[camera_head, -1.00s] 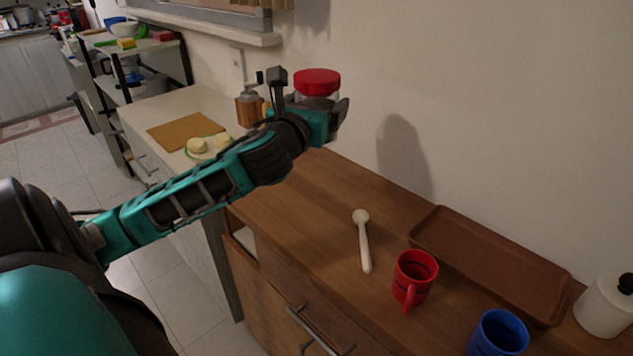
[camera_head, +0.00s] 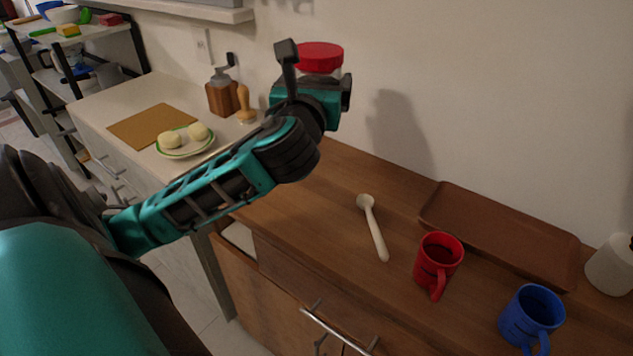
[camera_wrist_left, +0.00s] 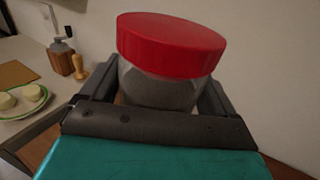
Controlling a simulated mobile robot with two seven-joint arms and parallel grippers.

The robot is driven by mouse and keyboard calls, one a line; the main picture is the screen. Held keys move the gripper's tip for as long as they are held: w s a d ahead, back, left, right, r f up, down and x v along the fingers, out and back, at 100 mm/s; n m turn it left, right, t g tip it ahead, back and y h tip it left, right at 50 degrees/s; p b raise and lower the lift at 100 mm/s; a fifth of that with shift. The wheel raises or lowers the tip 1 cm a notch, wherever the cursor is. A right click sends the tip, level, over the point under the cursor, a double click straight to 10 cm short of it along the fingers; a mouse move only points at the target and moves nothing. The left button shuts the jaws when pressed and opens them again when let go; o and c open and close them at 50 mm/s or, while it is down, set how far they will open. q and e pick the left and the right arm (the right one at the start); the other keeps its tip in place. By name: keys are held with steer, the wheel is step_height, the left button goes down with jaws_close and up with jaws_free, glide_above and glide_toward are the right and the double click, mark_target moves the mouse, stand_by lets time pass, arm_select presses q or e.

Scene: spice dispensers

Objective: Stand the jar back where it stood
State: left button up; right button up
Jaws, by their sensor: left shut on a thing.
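The jar (camera_head: 319,58) has a red lid and a clear body with dark contents. My left gripper (camera_head: 314,78) is shut on it and holds it up above the far left part of the wooden counter, in front of the wall. In the left wrist view the jar (camera_wrist_left: 170,60) sits between the two fingers, slightly tilted in the picture. The gripper hides much of its lower body. My right gripper is not in view.
On the wooden counter (camera_head: 310,225) are a white spoon (camera_head: 374,228), a red mug (camera_head: 438,264), a blue mug (camera_head: 531,317) and an empty brown tray (camera_head: 500,238). A grinder (camera_head: 222,96), wooden pestle (camera_head: 244,105), plate (camera_head: 184,153) and board (camera_head: 152,126) are on the pale counter.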

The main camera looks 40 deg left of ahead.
arm_select(q)
step_height(320, 180, down, 20)
steer(key=b, duration=0.7)
steer(key=shift+r, duration=0.1)
steer(key=o, duration=1.2)
steer(key=shift+s+f, duration=0.1)
steer(key=shift+f, duration=0.15)
steer(key=shift+r, duration=0.1)
